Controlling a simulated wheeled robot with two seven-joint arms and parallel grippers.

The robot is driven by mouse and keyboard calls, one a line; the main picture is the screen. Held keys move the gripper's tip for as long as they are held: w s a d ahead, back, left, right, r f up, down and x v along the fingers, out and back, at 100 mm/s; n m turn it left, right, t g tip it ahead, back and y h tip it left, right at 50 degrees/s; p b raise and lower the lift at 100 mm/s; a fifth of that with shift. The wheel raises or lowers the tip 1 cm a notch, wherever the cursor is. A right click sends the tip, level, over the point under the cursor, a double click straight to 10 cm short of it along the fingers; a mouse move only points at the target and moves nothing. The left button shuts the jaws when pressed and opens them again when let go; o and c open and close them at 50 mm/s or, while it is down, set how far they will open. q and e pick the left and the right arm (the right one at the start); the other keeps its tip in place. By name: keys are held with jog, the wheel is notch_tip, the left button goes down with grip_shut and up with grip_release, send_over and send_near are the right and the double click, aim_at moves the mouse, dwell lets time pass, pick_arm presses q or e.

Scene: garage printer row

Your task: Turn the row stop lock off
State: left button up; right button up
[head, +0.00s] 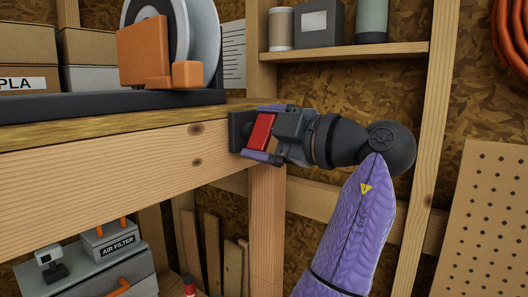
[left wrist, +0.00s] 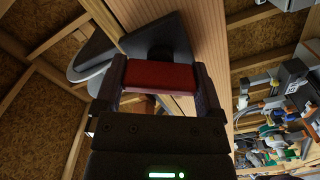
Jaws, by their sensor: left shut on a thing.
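The row stop lock shows as a red handle (head: 259,133) on a dark plate (head: 236,131) fixed to the end of the wooden bench beam. My left gripper (head: 264,134) has come in from the right and is shut on the red handle, with one finger above it and one below. In the left wrist view the red handle (left wrist: 160,75) lies between the two fingers of my left gripper (left wrist: 160,84). The dark mount (left wrist: 160,38) shows behind it. My right gripper is in neither view.
The wooden bench (head: 110,160) carries a printer with a spool (head: 192,35) close above the lock. A wall shelf (head: 345,50) holds containers. A perforated board (head: 490,220) stands at the right. An air filter box (head: 110,242) sits below the bench.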

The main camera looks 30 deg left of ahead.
pick_arm(q)
jog(key=shift+f+n+b, duration=0.15)
jog(key=shift+n+b, duration=0.25)
jog(key=shift+n, duration=0.5)
jog(key=n+b, duration=0.1)
jog(key=n, duration=0.2)
jog(key=shift+n, duration=0.9)
jog(key=o, duration=1)
jog(key=shift+c, duration=0.2)
jog(key=d, duration=1)
jog(key=shift+s+b, duration=0.3)
jog(key=shift+s, duration=0.05)
